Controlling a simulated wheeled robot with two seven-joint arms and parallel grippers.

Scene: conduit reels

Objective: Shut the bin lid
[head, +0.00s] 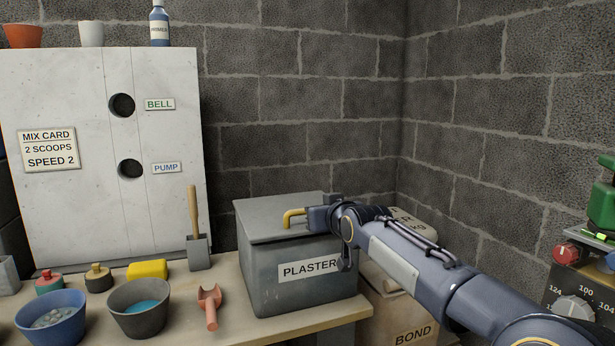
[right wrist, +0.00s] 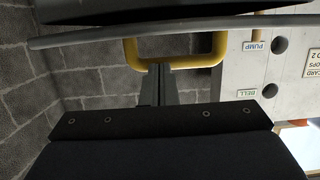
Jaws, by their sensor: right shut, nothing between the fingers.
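The grey bin (head: 275,270) labelled PLASTER stands on the bench. Its grey lid (head: 275,215) lies about flat across the top, and I see no clear gap under it. My right gripper (head: 312,219) is shut and empty right beside the handle. In the right wrist view its fingertips (right wrist: 160,68) overlap the handle's bar; I cannot tell whether they touch. My arm hides part of the bin's right side. My left gripper is not in view.
A trowel (head: 198,245), a small orange scoop (head: 210,300), a yellow block (head: 147,270) and two bowls, one grey (head: 138,308), one blue (head: 52,318), are left of the bin. Bags (head: 405,315) stand right of it. A block wall (head: 300,120) is behind.

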